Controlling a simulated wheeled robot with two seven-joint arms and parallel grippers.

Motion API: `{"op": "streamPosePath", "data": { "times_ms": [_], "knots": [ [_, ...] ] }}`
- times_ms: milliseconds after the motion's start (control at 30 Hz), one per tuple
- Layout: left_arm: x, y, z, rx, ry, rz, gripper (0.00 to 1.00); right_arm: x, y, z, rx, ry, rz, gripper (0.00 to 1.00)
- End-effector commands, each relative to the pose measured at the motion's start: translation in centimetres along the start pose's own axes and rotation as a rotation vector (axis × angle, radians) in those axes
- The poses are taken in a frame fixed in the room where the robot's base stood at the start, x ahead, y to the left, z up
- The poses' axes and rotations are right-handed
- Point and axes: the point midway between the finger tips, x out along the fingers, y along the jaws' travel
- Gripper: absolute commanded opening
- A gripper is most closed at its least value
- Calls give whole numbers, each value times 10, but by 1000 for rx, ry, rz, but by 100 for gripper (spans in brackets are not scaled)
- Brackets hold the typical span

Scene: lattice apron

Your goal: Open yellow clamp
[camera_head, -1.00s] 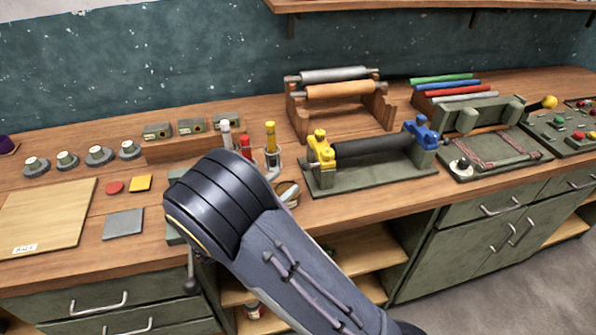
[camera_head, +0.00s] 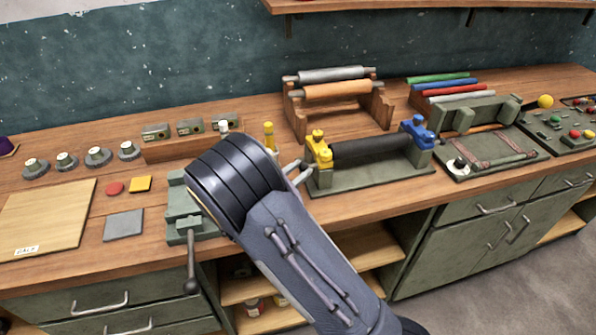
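The yellow clamp (camera_head: 321,151) sits at the left end of a dark roller (camera_head: 368,145) on a grey-green stand (camera_head: 350,180). A matching blue clamp (camera_head: 418,132) is at the roller's right end. My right gripper (camera_head: 304,172) is just left of the yellow clamp, with its two pale fingers apart and pointing toward it. My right forearm hides most of the gripper body. I cannot tell whether the fingers touch the clamp. My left gripper is out of view.
A small green vise (camera_head: 187,212) stands at the bench's front edge beside my forearm. A yellow-topped bottle (camera_head: 269,137) is behind the gripper. A wooden rack with rollers (camera_head: 338,90) stands behind the clamp stand. A wooden board (camera_head: 47,215) lies at left.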

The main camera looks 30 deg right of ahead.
Motion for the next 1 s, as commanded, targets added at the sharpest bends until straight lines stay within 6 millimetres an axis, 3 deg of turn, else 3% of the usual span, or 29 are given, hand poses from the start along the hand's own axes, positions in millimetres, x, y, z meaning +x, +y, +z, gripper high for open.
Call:
{"op": "streamPosePath", "data": {
  "times_ms": [133, 533, 1000],
  "knots": [
    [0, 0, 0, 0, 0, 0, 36, 0, 0, 0, 0, 0, 0, 0],
    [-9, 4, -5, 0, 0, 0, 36, 0, 2, 7, -23, 17, -3, 0],
    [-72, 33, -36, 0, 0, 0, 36, 5, 18, 51, -291, 197, -39, 0]
  ]
}}
